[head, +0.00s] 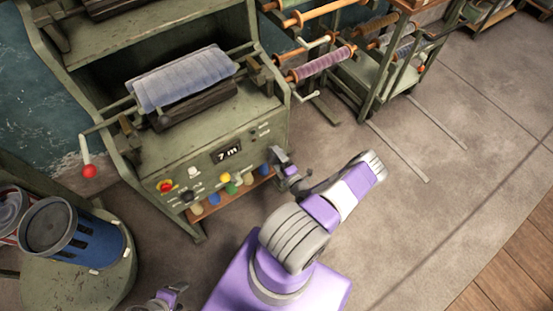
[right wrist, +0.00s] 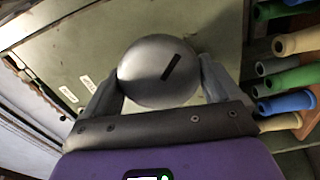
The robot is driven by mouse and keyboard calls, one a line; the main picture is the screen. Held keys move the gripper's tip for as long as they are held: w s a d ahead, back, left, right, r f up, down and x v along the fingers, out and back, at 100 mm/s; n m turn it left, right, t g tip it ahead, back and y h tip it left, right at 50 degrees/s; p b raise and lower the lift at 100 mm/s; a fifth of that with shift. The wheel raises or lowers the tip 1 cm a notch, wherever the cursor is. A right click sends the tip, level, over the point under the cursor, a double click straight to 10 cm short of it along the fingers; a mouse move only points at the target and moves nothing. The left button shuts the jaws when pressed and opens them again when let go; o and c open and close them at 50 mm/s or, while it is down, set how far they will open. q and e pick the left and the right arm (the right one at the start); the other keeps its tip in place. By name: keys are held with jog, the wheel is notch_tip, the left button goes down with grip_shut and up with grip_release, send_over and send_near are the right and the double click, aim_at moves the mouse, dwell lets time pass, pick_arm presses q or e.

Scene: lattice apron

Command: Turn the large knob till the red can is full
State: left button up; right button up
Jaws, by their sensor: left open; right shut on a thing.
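A large round grey knob (right wrist: 148,62) with a dark slanted mark sits between the fingers of my right gripper (right wrist: 160,88) in the right wrist view. The fingers press it from both sides. In the head view my right gripper (head: 280,160) is at the right side of the green machine's front; I cannot make out the knob there. A can with red and white on it (head: 8,238) is at the far left, partly hidden by a blue can (head: 92,243). I cannot see its fill level. My left gripper (head: 170,297) is open and empty at the bottom edge.
The green machine (head: 150,160) carries a blue-grey roll, a red-tipped crank (head: 89,170), a display (head: 227,154) reading "7 m" and several coloured buttons. Spool racks (head: 370,75) stand behind. Floor at right is clear.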

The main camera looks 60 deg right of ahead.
jog(key=shift+a+m, duration=0.1)
jog(key=shift+m, duration=1.5)
jog(key=o, duration=0.8)
jog(key=shift+c, duration=0.2)
jog(key=v, duration=0.7)
jog(key=shift+s+p, duration=0.3)
jog(key=shift+p, duration=0.1)
jog(key=shift+w+a+r, duration=0.1)
jog(key=shift+a, duration=0.1)
